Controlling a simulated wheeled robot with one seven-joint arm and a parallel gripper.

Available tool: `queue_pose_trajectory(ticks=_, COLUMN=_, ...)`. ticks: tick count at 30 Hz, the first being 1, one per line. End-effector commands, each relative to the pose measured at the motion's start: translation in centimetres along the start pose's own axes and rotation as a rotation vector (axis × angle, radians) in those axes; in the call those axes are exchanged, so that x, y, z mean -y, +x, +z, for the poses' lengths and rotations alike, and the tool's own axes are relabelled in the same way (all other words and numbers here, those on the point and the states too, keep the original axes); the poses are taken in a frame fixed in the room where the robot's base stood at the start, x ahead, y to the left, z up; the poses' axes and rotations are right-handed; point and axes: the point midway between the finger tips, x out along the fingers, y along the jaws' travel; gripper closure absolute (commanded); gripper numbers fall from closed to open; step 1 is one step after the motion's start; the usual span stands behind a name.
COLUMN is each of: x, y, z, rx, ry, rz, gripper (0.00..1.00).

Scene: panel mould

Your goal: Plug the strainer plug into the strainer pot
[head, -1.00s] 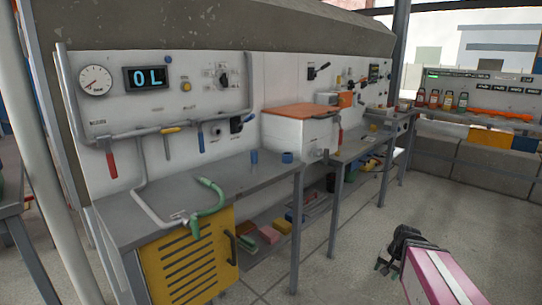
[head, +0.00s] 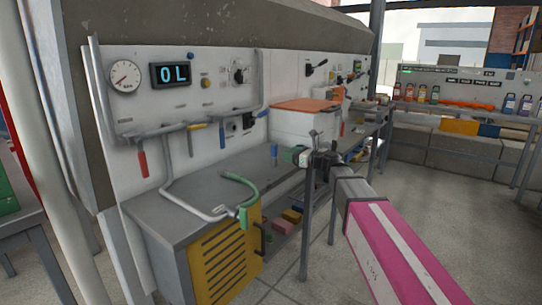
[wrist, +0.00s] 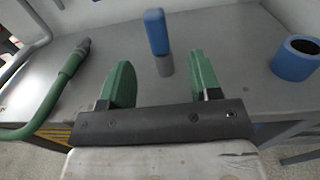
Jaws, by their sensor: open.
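The strainer plug appears to be the small blue upright cylinder (head: 274,151) on the grey bench. In the wrist view the plug (wrist: 157,32) lies ahead of and between my fingers, with a grey patch just below it. The strainer pot appears to be the short, wide blue cup (wrist: 297,58) with a dark round opening on top. It stands on the bench to the right of my fingers; my gripper seems to hide it in the head view. My gripper (head: 300,157) is open and empty, its green fingers (wrist: 163,78) apart and short of the plug.
A green hose (head: 243,190) on a grey pipe lies on the bench (head: 195,185) to the left, also in the wrist view (wrist: 62,88). A white box with an orange lid (head: 308,104) stands behind. The panel (head: 190,100) carries a gauge and levers.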

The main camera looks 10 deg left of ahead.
Motion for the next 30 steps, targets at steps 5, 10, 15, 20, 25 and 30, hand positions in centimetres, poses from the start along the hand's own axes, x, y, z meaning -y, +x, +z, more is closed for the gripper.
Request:
queue_pose_trajectory(ticks=5, x=0.1, y=2.5, z=0.0, rx=-0.001, ry=-0.001, rz=0.003, gripper=0.43)
queue_pose_trajectory(ticks=10, x=0.0, y=4.8, z=0.0, rx=-0.002, ry=-0.003, rz=0.002, gripper=0.43)
queue_pose_trajectory(ticks=15, x=-0.1, y=5.5, z=0.1, rx=-0.002, ry=-0.004, rz=0.001, gripper=0.43)
queue_pose_trajectory(ticks=20, x=-0.2, y=7.4, z=0.6, rx=-0.002, ry=-0.004, rz=0.003, gripper=0.43)
queue_pose_trajectory(ticks=25, x=-0.3, y=9.8, z=0.8, rx=-0.002, ry=-0.004, rz=0.001, gripper=0.43)
queue_pose_trajectory(ticks=30, x=-0.4, y=10.2, z=0.8, rx=-0.002, ry=-0.004, rz=0.001, gripper=0.43)
